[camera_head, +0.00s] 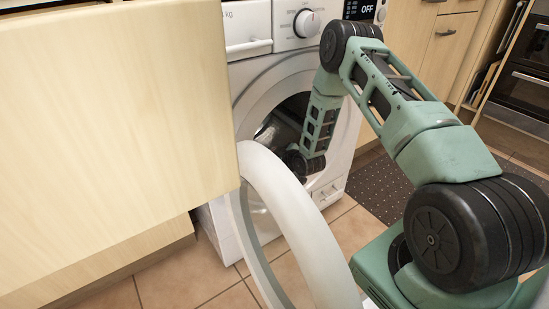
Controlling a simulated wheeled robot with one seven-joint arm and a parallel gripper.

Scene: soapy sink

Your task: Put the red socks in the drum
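A white front-loading washing machine (250,85) stands in the middle, with its round door (290,215) swung open towards me. The dark drum opening (272,125) shows to the left of my green arm. My arm comes from the right and bends down in front of the opening. Its last visible black joint is at the lower right part of the opening. My gripper is hidden beyond that joint, so I cannot see its fingers or whether it holds anything. No red socks are visible.
A pale wooden cabinet (110,130) fills the left side, close to the open door. Tiled floor (185,275) is clear below it. A dark dotted mat (378,190) lies right of the machine. Wooden cupboards (447,50) and an oven (522,90) stand at the back right.

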